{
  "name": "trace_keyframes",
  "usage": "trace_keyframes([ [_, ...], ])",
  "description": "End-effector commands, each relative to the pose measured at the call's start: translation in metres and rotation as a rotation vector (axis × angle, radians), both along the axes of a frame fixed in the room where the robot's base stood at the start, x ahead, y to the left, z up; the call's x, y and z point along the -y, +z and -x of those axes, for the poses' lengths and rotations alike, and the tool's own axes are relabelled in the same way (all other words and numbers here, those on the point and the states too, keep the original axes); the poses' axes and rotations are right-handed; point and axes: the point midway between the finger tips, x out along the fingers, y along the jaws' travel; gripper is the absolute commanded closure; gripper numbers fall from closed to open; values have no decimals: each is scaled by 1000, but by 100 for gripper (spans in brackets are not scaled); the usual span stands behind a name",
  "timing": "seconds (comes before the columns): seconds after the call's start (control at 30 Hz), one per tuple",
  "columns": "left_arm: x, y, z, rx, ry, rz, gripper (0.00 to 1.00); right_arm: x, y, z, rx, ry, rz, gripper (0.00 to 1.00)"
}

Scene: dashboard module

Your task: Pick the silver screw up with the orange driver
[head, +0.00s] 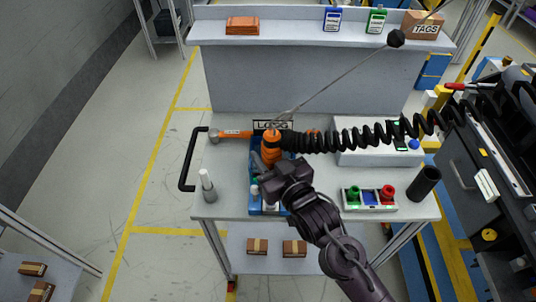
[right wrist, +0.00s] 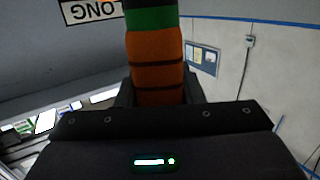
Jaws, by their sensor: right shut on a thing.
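The orange driver (head: 271,150) stands roughly upright above the blue tray (head: 256,208) at the middle of the workbench. My right gripper (head: 265,167) is shut on the driver. In the right wrist view the driver's orange body with a green band (right wrist: 157,62) rises between my fingers (right wrist: 158,98). The driver's lower end and tip are hidden behind my gripper. Small pale and green items show in the tray beside my gripper, too small to tell apart; I cannot make out a silver screw. My left gripper is not in view.
A black coiled hose (head: 350,138) runs right from the driver, and a thin cable rises to a black ball (head: 396,38).

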Motion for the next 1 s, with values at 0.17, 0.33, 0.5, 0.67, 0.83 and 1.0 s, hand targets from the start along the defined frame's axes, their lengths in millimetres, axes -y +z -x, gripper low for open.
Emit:
trace_keyframes([
  [0.17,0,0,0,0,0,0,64,-1,0,0,0,2,1,100],
  [0.33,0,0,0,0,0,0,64,-1,0,0,0,2,1,100],
  [0.5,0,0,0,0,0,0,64,-1,-1,0,0,2,1,100],
  [0.67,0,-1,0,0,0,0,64,-1,-3,0,0,2,1,100],
  [0.83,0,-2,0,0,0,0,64,-1,-4,0,0,2,1,100],
  [1.0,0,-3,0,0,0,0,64,-1,-6,0,0,2,1,100],
])
